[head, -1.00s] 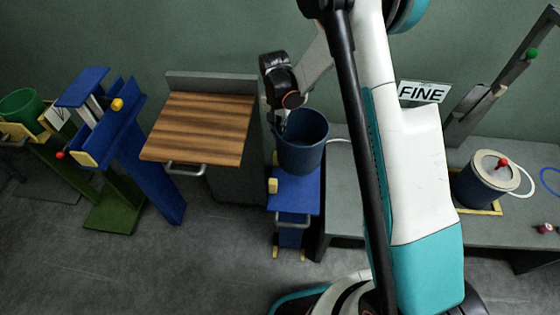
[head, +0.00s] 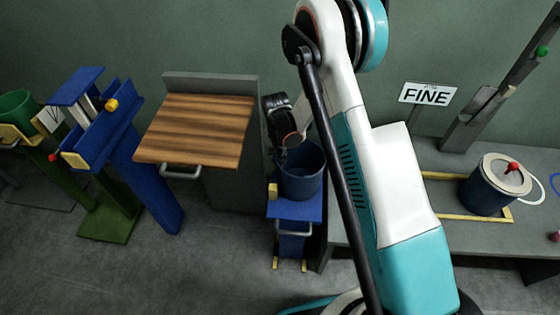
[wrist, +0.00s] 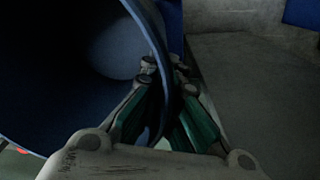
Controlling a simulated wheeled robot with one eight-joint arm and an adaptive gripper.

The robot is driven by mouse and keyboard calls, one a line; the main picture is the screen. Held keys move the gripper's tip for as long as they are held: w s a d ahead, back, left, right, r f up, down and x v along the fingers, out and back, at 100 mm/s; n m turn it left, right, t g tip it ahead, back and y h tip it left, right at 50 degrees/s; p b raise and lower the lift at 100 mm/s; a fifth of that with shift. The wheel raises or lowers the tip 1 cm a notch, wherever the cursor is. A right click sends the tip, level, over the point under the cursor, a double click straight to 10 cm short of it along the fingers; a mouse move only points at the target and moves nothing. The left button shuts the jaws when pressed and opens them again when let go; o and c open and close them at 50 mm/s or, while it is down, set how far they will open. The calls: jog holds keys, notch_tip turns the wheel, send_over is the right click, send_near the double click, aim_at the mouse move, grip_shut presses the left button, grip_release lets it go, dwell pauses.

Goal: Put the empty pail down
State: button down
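The dark blue empty pail (head: 301,172) is upright over the small blue stand (head: 294,210) in the head view. Its base overlaps the stand's top, but I cannot tell whether it touches. My gripper (wrist: 164,76) is shut on the pail's wall at the rim, one finger inside and one outside. In the wrist view the pail (wrist: 55,85) fills the left side, and its inside looks dark and empty. In the head view the fingertips are mostly hidden at the pail's left side.
A wood-topped stand (head: 195,130) with a metal handle is left of the pail. A grey bench (head: 450,190) on the right holds a lidded blue pail (head: 490,185) within a yellow outline. Blue and green stands are at far left. The grey floor in front is clear.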

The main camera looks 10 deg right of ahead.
jog(key=shift+r, duration=0.1)
jog(key=c, duration=1.8)
grip_release()
